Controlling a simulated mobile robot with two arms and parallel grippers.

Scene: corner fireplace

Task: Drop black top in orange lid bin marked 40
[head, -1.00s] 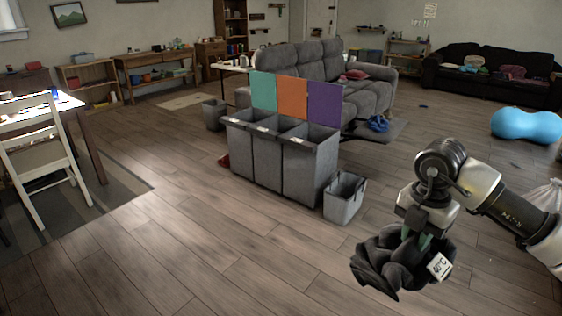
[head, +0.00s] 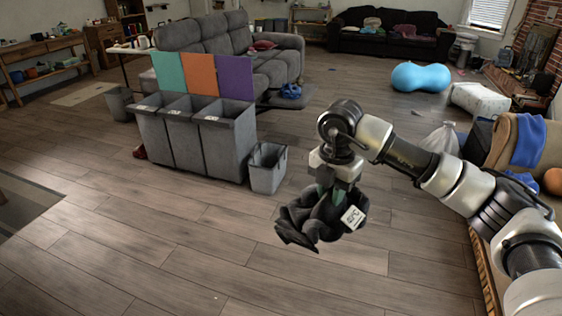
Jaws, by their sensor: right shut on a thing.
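My right gripper (head: 330,188) is shut on the black top (head: 303,217), a crumpled dark cloth with a white tag that reads about 40°C. It hangs above the bare floor, right of and nearer than the bins. The three-part grey sorter stands left of centre with teal, orange and purple raised lids. The orange lid (head: 201,74) belongs to the middle bin (head: 183,146). Small labels on the front rims are too small to read. My left gripper is not in view.
A small grey basket (head: 268,168) stands on the floor at the sorter's right side. A grey sofa (head: 215,45) is behind the sorter. A white bag (head: 441,139) and a tan box (head: 520,145) are at the right. The floor in front of the sorter is clear.

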